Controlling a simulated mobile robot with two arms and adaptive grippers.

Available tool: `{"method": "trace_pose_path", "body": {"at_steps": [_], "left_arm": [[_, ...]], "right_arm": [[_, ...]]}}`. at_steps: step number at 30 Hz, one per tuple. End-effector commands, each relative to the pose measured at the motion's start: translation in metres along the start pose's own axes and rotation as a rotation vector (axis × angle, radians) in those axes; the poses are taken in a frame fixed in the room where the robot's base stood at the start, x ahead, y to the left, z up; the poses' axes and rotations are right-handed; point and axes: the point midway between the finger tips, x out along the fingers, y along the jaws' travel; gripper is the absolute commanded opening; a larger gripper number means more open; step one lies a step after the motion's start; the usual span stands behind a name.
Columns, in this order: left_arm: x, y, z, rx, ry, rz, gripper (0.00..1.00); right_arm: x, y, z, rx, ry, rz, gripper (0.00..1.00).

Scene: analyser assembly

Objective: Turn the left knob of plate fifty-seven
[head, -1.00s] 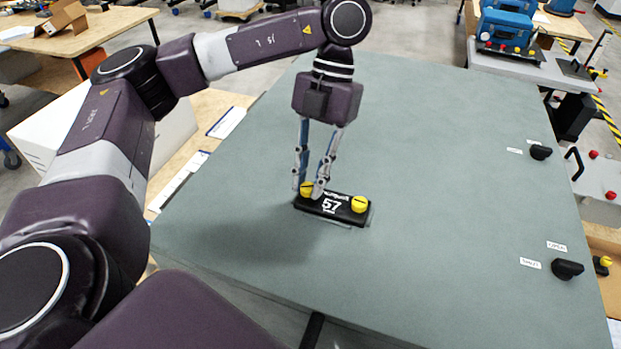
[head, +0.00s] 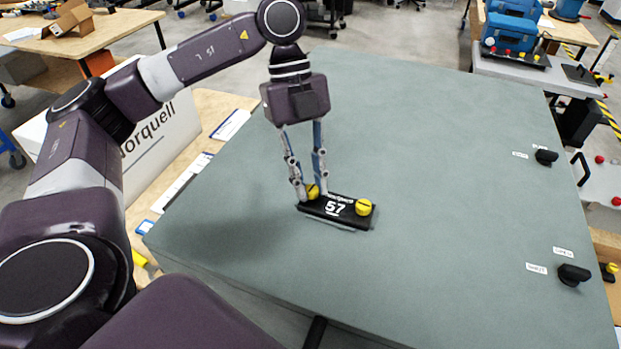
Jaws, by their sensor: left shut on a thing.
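Plate fifty-seven (head: 335,210) is a black plate with a white "57", lying on the large grey-green panel (head: 440,190). Its left knob (head: 313,191) is yellow and partly hidden by my left gripper. Its right knob (head: 364,207) is yellow with a dark slot and stands clear. My left gripper (head: 312,194) points down from above, with its fingers on either side of the left knob and shut on it. My right gripper is not in view.
Two black latches, an upper one (head: 546,157) and a lower one (head: 573,275), sit with white labels near the panel's right edge. A wooden table (head: 228,105) with a white box stands at the left. The panel around the plate is clear.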

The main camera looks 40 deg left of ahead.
Motion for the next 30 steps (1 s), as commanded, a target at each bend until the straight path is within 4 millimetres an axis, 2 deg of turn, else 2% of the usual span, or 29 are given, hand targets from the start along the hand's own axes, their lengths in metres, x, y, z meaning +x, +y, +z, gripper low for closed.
{"method": "trace_pose_path", "body": {"at_steps": [1,22,30], "left_arm": [[0.005,0.003,0.001,-0.043,0.001,-0.006,0.00],[0.007,0.009,-0.001,-0.653,-0.004,-0.254,0.00],[0.004,0.011,-0.004,-0.862,-0.006,-0.337,0.00]], "right_arm": [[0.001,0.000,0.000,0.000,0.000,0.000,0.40],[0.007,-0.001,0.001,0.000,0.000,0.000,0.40],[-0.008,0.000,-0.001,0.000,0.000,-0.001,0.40]]}}
